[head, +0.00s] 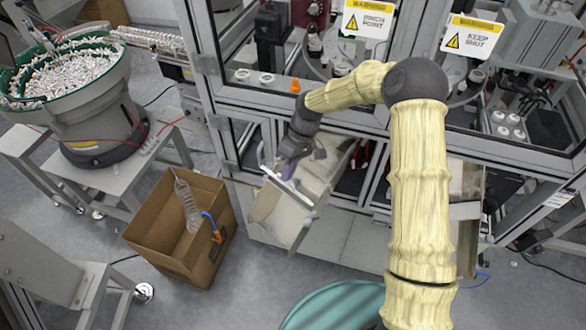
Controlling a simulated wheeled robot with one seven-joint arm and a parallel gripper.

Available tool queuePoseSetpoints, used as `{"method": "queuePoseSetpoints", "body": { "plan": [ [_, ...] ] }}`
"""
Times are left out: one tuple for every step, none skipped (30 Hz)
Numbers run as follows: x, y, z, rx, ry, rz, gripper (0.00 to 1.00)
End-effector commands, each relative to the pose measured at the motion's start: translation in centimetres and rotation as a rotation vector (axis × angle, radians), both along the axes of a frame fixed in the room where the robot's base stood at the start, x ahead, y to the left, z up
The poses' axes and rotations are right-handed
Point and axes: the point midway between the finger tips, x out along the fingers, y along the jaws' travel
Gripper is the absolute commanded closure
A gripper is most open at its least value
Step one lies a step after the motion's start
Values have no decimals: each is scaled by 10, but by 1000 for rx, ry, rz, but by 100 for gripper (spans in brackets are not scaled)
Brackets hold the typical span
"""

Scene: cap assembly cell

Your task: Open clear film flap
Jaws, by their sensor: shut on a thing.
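My arm reaches down to the opening below the machine's windows. My gripper (287,172) is small in the head view and partly hidden behind its own wrist. It is shut at the upper edge of a pale, tilted panel, which looks like the clear film flap (283,214). The flap slants out in front of the opening, over a light chute. Where the film ends and the chute begins is hard to tell. The fingertips and the exact grip are too small to see clearly.
An open cardboard box (163,250) with a clear coil and a blue-orange tool stands left of the chute. A bowl feeder (75,95) is at the upper left. A teal round object (335,306) is at the bottom. Warning signs (367,18) hang on the frame above.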

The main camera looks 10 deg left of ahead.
Motion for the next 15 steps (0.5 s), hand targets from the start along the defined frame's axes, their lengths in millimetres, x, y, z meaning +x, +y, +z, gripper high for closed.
{"method": "queuePoseSetpoints", "body": {
  "plan": [
    [1, 0, 1, 5, 8, -1, 100],
    [1, 0, 2, 9, 13, -1, 100],
    [1, 0, 2, 13, 17, 0, 100],
    [1, 0, 2, 15, 19, 0, 100],
    [1, 0, 2, 15, 21, 1, 100],
    [1, 0, 2, 17, 23, 1, 100],
    [1, 0, 2, 18, 24, 2, 100],
    [1, 0, 2, 19, 25, 2, 100],
    [1, 0, 2, 19, 25, 2, 100],
    [1, 0, 2, 19, 25, 2, 100],
    [1, 0, 2, 19, 25, 2, 100],
    [1, 0, 2, 18, 25, 3, 100],
    [1, 0, 2, 19, 25, 2, 100],
    [1, 0, 2, 17, 26, 2, 100],
    [1, 0, 2, 17, 25, 2, 100]
  ]
}}
